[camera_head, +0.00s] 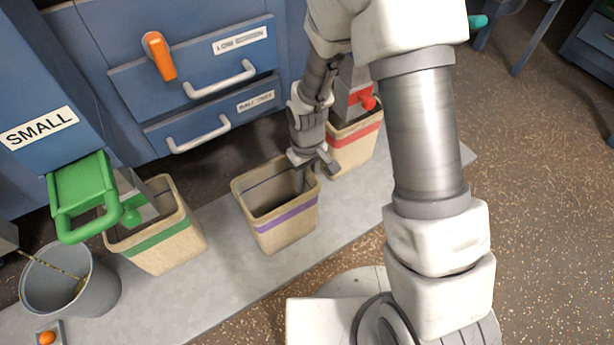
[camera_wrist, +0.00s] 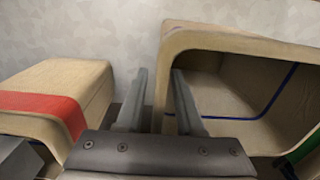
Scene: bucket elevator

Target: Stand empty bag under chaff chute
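A tan bag with a purple stripe (camera_head: 288,217) stands upright on the grey slab, in the middle of a row of three. It looks empty inside. In the wrist view its open mouth (camera_wrist: 230,43) fills the right side, with a blue line on the inner wall. My gripper (camera_head: 301,184) points down at its right rim. In the wrist view the two fingers (camera_wrist: 160,80) stand apart, with the bag's wall between them. I see no clear grip on it. No chute is labelled chaff.
A green-striped bag (camera_head: 160,248) stands left under a green-handled chute (camera_head: 85,195). A red-striped bag (camera_head: 355,150) stands right under a red-knobbed spout (camera_head: 362,98). A grey bucket (camera_head: 100,290) is at far left. Blue drawers (camera_head: 200,85) stand behind. The slab's front (camera_head: 225,290) is clear.

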